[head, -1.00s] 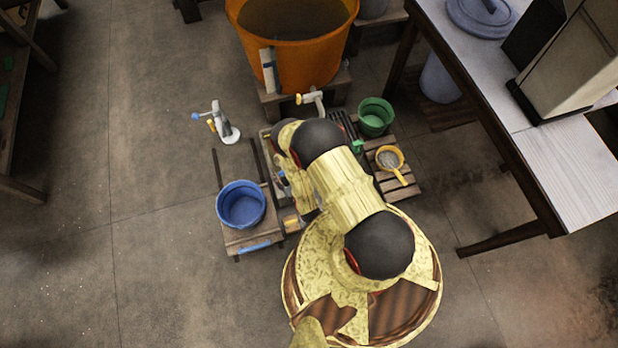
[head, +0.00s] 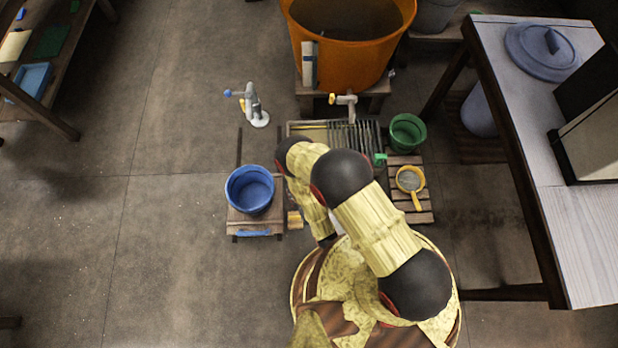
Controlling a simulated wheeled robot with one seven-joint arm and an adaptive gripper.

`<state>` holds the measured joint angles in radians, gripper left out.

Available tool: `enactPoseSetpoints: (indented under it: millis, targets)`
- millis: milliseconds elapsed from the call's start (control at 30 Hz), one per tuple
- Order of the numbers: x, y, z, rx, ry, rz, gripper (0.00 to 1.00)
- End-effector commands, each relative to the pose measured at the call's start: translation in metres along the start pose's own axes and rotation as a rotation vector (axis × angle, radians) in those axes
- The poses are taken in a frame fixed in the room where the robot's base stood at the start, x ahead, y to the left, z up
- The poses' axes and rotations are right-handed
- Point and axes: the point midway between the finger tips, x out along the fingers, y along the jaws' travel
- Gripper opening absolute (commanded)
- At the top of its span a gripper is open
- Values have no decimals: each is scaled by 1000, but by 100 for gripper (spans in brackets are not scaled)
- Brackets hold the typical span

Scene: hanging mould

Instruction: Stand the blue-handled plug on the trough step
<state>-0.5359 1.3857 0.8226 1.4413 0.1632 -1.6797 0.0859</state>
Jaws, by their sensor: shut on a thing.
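My gripper (head: 327,238) is mostly hidden under my arm's last links, low between the trough and my base. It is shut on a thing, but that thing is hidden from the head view. I cannot make out the blue-handled plug for certain anywhere. The trough (head: 298,128) lies beyond my gripper, below the orange tub, with dark slats across its right part. My arm covers its near side, so I cannot make out its step.
A blue bucket (head: 250,190) stands on a low wooden stand (head: 240,222) to the left. A tap with blue and yellow handles (head: 252,105) stands behind it. A green bucket (head: 406,131) and yellow sieve (head: 410,180) are right. The left floor is open.

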Motion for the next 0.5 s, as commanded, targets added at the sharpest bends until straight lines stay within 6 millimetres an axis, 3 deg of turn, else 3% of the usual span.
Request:
enactPoseSetpoints:
  millis: [367,500]
  targets:
    - [86,31,8,2,4,4,14]
    - [113,38,25,1,2,2,14]
